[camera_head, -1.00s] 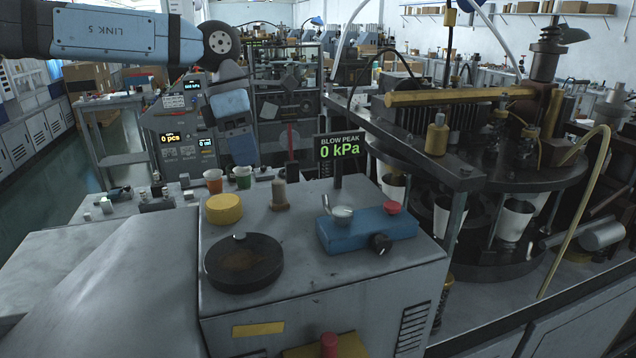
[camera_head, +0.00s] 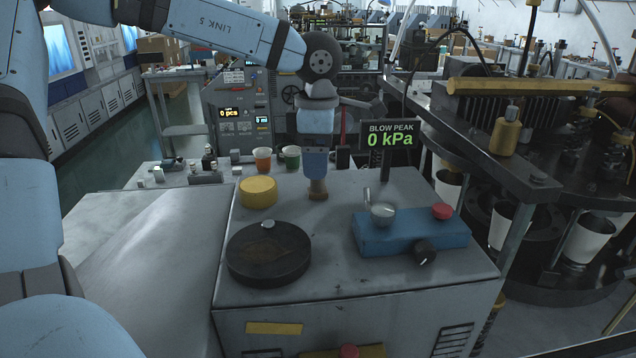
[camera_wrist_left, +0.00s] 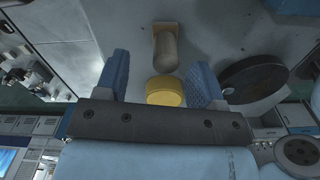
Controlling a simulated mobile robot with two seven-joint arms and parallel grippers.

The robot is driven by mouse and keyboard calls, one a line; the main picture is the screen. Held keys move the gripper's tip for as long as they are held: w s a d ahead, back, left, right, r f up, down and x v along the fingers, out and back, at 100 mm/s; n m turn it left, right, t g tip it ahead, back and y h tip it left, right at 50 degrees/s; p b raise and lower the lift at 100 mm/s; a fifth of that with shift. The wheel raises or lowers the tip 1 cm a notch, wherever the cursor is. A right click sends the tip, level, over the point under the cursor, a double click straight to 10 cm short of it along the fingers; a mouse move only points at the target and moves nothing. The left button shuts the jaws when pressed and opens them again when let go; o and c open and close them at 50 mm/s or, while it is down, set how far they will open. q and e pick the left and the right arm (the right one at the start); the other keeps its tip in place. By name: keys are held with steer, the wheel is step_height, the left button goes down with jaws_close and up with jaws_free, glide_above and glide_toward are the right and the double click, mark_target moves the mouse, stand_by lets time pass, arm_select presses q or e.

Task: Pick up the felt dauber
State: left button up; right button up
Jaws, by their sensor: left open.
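The felt dauber, a small tan cylinder on a wider foot (camera_head: 318,190), stands upright on the grey machine top, behind the round black plate. My left gripper (camera_head: 318,178) points down right over it, and its blue fingers hide the dauber's upper part in the head view. In the left wrist view the dauber (camera_wrist_left: 165,50) shows near the gap between the two open fingertips (camera_wrist_left: 160,62), apart from both. The gripper is open and empty. My right gripper is not in view.
A yellow round pad (camera_head: 258,192) sits left of the dauber. A black round plate (camera_head: 268,252) is in front. A blue block (camera_head: 412,236) with a metal cup and red knob is to the right. A kPa display (camera_head: 390,140) stands behind right. Orange and green cups (camera_head: 262,158) are behind.

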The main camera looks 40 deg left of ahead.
mark_target(318, 182)
arm_select(q)
steer(key=f, duration=0.3)
steer(key=shift+s+d+f+p, duration=0.2)
steer(key=shift+d+f+p, duration=0.1)
steer(key=shift+f, duration=0.1)
steer(key=shift+w+a+f, duration=0.1)
steer(key=shift+f, duration=0.35)
steer(key=c, duration=1)
steer(key=shift+r, duration=0.1)
